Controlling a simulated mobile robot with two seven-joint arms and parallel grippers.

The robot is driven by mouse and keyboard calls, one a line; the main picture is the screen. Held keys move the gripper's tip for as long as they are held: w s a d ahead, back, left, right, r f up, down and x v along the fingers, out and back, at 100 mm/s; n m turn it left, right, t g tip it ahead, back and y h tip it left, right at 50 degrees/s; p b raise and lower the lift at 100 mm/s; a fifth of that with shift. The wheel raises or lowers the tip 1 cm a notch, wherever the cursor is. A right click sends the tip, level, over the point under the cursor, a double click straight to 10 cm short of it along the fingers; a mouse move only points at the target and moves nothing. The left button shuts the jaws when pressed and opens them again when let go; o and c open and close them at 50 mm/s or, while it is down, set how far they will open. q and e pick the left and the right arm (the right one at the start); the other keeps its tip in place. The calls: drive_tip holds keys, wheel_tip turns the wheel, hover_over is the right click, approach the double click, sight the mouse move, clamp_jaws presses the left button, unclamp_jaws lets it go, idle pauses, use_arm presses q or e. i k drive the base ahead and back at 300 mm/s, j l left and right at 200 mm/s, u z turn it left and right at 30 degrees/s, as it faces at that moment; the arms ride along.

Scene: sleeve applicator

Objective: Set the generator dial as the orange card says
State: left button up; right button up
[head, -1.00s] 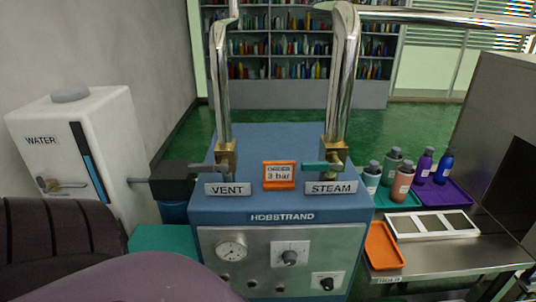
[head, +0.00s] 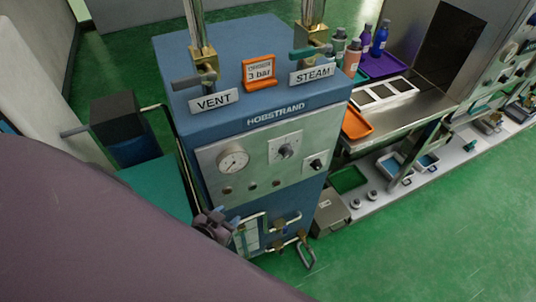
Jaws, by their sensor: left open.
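The orange card (head: 259,73) stands on top of the blue steam generator (head: 236,104) and reads "3 bar" under a smaller word. On the generator's pale front panel, a dial knob (head: 285,152) sits on a white square plate, right of a round gauge (head: 233,160). A smaller black knob (head: 316,164) is lower right of it. The dial's scale and pointer are too small to read. My left gripper (head: 222,222) is open, below and left of the dial by the generator's lower front, apart from the dial. My right gripper is out of view.
VENT (head: 214,100) and STEAM (head: 312,73) valves with upright pipes stand on top. Brass-fitted pipes (head: 284,240) stick out low at the front. A steel bench with an orange tray (head: 355,125) and bottles is at right. Green floor in front is clear.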

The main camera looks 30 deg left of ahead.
sight(286, 150)
drive_tip(key=k+j, duration=0.2)
drive_tip(key=j, duration=0.2)
drive_tip(key=k+j, duration=0.2)
drive_tip(key=j, duration=0.2)
drive_tip(key=k+j, duration=0.2)
drive_tip(key=j, duration=0.2)
